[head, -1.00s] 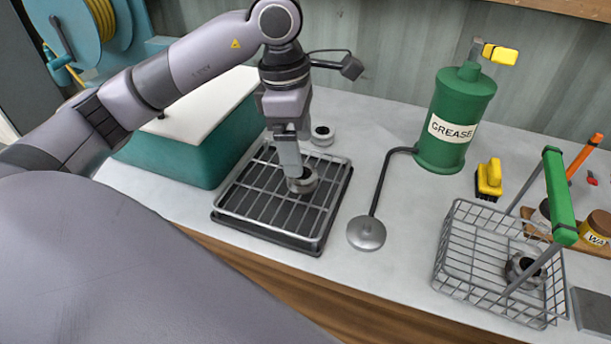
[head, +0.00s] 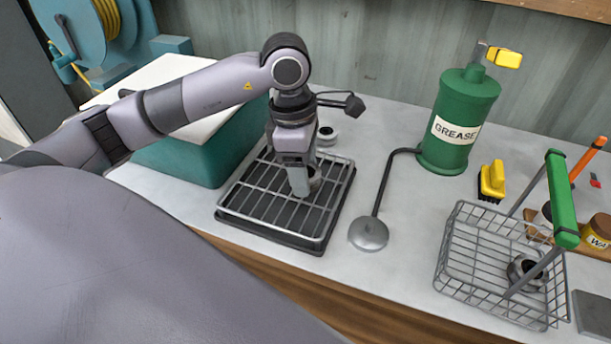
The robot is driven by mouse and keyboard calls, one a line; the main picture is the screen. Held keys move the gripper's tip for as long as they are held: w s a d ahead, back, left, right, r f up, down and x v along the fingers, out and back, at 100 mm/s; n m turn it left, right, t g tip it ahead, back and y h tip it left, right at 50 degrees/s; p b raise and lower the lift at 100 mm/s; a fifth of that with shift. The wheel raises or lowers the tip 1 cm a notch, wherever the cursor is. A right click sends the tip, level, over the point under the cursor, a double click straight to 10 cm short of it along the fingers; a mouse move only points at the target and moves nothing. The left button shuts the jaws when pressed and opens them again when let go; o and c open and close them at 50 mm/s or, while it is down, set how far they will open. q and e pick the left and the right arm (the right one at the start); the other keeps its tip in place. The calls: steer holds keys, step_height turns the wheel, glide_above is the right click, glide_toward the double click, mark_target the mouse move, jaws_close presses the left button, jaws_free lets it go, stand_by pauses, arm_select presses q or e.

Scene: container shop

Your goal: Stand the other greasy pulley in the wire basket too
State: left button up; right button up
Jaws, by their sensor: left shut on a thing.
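My left gripper (head: 301,190) points down over the black drip tray with a wire rack (head: 262,219). It is shut on a grey pulley (head: 315,180), which is at the rack's right part and partly hidden behind the fingers. I cannot tell if the pulley touches the rack. The wire basket (head: 470,270) with a green handle (head: 562,200) stands at the right. One dark pulley (head: 527,271) is inside it, toward its right side. My right gripper is not in view.
A green grease can (head: 459,118) stands behind, its bent spout ending in a round grey disc (head: 369,233) between rack and basket. A yellow brush (head: 491,182) and jars (head: 597,230) lie near the basket. A teal bin with a white lid (head: 190,160) is at left.

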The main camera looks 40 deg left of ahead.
arm_select(q)
step_height(320, 180, up, 20)
steer(key=p, duration=0.2)
steer(key=shift+p, duration=0.35)
steer(key=d+f+m, duration=0.1)
steer(key=f+m, duration=0.4)
steer(key=m, duration=0.2)
steer(key=d+f+m+g+p, duration=0.1)
steer(key=d+f+m, duration=0.1)
steer(key=f+m, duration=0.4)
steer(key=d+f+m+g+y, duration=0.1)
steer(key=d+f+m, duration=0.1)
steer(key=f+m, duration=0.4)
steer(key=shift+f+m+p, duration=0.2)
steer(key=shift+m+p, duration=0.2)
steer(key=shift+m, duration=1.6)
